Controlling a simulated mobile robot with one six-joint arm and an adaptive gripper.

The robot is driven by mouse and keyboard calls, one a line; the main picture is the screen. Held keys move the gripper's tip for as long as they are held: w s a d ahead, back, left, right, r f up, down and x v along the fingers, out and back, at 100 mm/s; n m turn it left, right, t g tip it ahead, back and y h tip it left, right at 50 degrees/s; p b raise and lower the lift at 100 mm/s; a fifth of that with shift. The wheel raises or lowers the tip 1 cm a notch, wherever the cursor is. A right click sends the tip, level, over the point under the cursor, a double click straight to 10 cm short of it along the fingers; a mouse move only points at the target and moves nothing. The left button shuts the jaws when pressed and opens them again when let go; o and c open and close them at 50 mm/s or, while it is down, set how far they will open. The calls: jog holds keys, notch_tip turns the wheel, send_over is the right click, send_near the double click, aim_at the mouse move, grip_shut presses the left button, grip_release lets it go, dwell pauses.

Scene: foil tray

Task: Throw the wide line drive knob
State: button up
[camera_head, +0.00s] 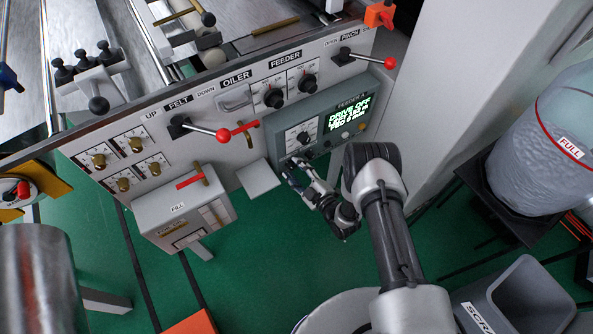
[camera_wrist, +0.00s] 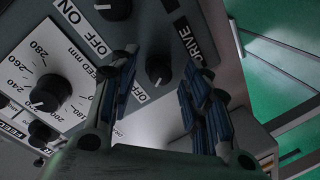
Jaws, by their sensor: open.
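The control box (camera_head: 330,95) with a lit display (camera_head: 350,115) reading "DRIVE OFF" is on the front of the machine. My gripper (camera_wrist: 157,82) is open, one finger on either side of this knob. I cannot tell whether the fingers touch it. In the head view my gripper (camera_head: 290,168) is at the lower edge of the box, and I cannot make out the knob there.
A round feed dial (camera_wrist: 48,92) and another dark knob (camera_wrist: 112,8) lie left of my fingers. Red-balled levers (camera_head: 222,135) stick out of the machine front. Green floor (camera_head: 270,235) is open below.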

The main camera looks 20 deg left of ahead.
jog(key=shift+d, duration=0.1)
jog(key=v, duration=1.2)
